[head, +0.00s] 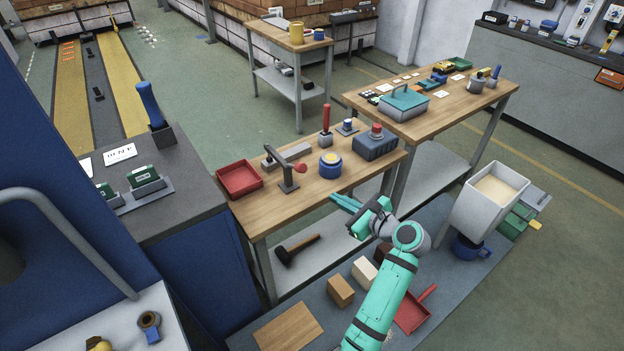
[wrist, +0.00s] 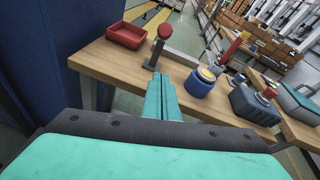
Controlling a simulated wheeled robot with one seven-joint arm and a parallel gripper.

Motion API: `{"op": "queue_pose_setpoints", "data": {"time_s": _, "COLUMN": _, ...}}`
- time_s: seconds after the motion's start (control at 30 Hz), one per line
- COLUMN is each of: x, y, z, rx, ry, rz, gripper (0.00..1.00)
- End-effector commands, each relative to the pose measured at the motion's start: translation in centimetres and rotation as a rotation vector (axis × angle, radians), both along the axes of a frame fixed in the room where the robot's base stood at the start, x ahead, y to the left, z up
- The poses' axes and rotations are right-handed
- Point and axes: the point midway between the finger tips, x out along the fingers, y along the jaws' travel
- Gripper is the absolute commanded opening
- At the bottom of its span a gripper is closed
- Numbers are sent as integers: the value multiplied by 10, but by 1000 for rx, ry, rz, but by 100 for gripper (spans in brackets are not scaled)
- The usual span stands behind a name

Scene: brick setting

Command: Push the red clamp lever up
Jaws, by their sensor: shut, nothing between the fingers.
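A dark clamp-like stand (head: 288,178) is on the near wooden table, with a short arm and a red knob (head: 301,168) at its end. In the wrist view the red knob (wrist: 165,31) is above the dark post (wrist: 154,56). An upright red handle (head: 326,118) rises from a grey block farther back; it also shows in the wrist view (wrist: 233,47). I cannot tell for sure which red part is the clamp lever. My gripper (head: 335,200) is shut and empty at the table's front edge, apart from both. Its teal fingers are together in the wrist view (wrist: 160,78).
The wooden table (head: 262,215) also carries a red tray (head: 239,180), a blue round container (head: 330,165) and a dark box with a red button (head: 375,143). A mallet (head: 296,249) lies on the shelf below. A dark grey counter (head: 185,190) stands at left.

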Motion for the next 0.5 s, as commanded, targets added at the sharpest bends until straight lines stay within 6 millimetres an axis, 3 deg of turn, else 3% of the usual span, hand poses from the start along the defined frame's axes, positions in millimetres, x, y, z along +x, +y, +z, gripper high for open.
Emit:
{"op": "queue_pose_setpoints", "data": {"time_s": 0.23, "x": 11, "y": 9, "z": -4, "rx": 0, "ry": -1, "rz": 1, "gripper": 0}}
{"op": "queue_pose_setpoints", "data": {"time_s": 0.5, "x": 46, "y": 36, "z": -17, "rx": -1, "ry": 0, "rz": 2, "gripper": 0}}
